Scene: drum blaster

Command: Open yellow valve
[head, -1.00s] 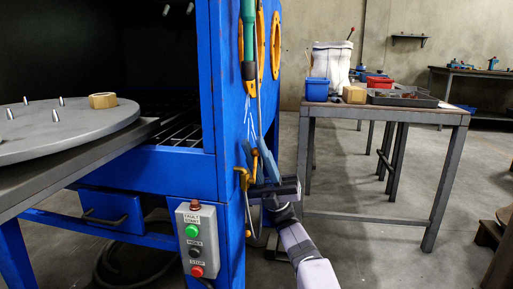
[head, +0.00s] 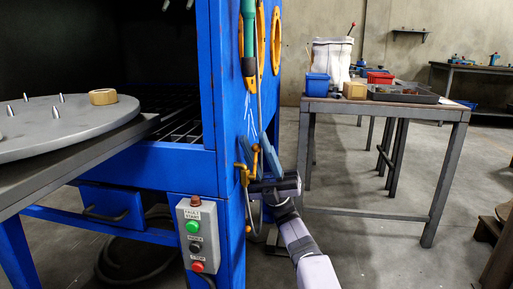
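The yellow valve (head: 243,174) is on the right side of the blue cabinet, beside its front corner post. A yellow-orange upright part (head: 254,161) of it shows between my fingers. My gripper (head: 259,155) is at the valve, coming from the lower right with its blue-grey fingers pointing up. The fingers are apart, one on each side of the upright part. I cannot tell whether they touch it. The gripper body hides part of the valve and the pipe below.
The blue cabinet (head: 232,240) stands close on the left, with a control box (head: 197,238) on its front. A hose with a green handle (head: 249,35) hangs above my gripper. A table (head: 440,113) with bins stands behind right; the floor between is open.

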